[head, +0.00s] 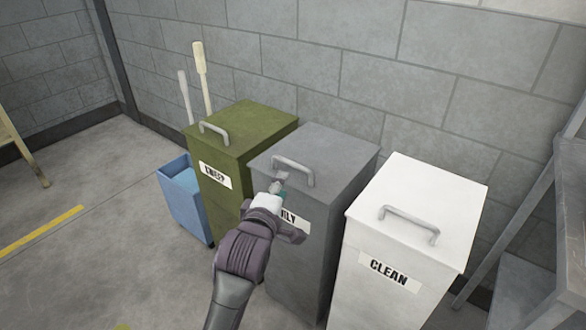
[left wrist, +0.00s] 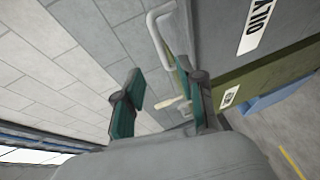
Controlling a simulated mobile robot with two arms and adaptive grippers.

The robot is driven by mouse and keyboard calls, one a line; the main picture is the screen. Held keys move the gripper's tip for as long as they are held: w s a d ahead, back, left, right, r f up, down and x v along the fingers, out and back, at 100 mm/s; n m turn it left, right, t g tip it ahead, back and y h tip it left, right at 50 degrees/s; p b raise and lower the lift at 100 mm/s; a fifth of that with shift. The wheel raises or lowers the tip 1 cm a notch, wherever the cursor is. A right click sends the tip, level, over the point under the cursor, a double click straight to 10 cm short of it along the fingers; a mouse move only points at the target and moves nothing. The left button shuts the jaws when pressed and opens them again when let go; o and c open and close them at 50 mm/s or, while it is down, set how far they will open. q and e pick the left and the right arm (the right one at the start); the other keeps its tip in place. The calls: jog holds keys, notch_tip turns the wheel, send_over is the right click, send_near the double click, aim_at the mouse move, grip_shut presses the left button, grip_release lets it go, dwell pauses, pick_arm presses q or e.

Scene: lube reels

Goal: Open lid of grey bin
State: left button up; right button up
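The grey bin (head: 302,240) stands between a green bin and a white bin, its lid (head: 325,152) lying flat and closed. A label ending in "ILY" is on its front, partly hidden by my arm. The lid's pale handle (head: 296,165) is near the front edge. My left gripper (head: 279,184) is just in front of and below the handle's left end. In the left wrist view, the gripper (left wrist: 157,88) is open with nothing between its fingers; the handle (left wrist: 160,38) is close beyond one fingertip. Contact cannot be told. My right gripper is not in view.
The green bin (head: 248,127) is close on the left and the white bin (head: 425,205) on the right, both lids closed. A blue bucket (head: 183,202) and pale upright handles (head: 201,78) are at the far left. A block wall (head: 300,65) stands behind; a metal frame is at right.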

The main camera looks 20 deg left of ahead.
aim_at(293, 165)
pick_arm(q)
jog(key=w, duration=0.4)
jog(key=w+f+b, duration=0.1)
jog(key=w, duration=0.3)
jog(key=w+f, duration=0.1)
jog(key=w, duration=0.3)
jog(key=shift+a+f, duration=0.1)
jog(key=shift+a, duration=0.3)
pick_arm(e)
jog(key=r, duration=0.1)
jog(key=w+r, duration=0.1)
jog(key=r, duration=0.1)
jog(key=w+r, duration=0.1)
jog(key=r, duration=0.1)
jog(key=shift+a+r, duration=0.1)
pick_arm(q)
grip_shut()
